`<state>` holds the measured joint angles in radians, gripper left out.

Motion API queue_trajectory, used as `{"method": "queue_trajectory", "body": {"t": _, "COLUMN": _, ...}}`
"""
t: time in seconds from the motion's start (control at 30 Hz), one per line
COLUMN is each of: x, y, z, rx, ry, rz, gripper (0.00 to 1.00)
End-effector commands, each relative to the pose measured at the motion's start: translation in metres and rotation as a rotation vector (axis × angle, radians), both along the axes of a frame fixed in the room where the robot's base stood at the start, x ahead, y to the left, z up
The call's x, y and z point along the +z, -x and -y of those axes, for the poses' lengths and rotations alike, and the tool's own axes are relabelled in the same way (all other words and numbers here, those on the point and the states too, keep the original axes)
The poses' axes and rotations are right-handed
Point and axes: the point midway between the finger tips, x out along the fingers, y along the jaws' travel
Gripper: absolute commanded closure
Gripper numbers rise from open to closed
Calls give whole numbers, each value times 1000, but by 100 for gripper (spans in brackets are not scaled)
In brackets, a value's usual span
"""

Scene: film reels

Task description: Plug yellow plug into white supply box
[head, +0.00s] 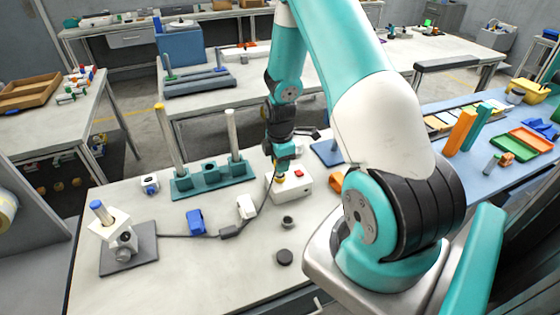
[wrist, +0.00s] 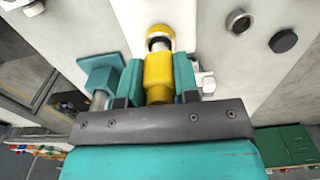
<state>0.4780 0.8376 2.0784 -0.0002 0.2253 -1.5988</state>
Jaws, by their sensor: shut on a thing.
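The white supply box (head: 296,187) with a red button sits on the near table in the head view. My gripper (head: 281,167) points down over its left part. The yellow plug (wrist: 158,78) is held between my gripper's two teal fingers (wrist: 158,82) in the wrist view. Just ahead of the plug's tip is a yellow ring (wrist: 160,31) with a pale, dark-edged centre. The plug's tip lines up closely with this ring; I cannot tell whether it is inside. In the head view only a small part of the yellow plug (head: 280,178) shows, at the box.
A black cable runs left past an inline block (head: 230,232). A blue plug (head: 195,222) and a white plug (head: 246,206) lie nearby. A teal rack (head: 210,179) with posts stands behind. A grey ring (head: 288,222) and black disc (head: 284,257) lie in front.

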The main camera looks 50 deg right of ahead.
Motion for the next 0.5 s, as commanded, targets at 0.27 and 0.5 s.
{"method": "queue_trajectory", "body": {"t": 0.27, "x": -16, "y": 0, "z": 1, "rx": 0, "ry": 0, "rz": 0, "gripper": 100}}
{"method": "queue_trajectory", "body": {"t": 0.5, "x": -18, "y": 0, "z": 1, "rx": 0, "ry": 0, "rz": 0, "gripper": 41}}
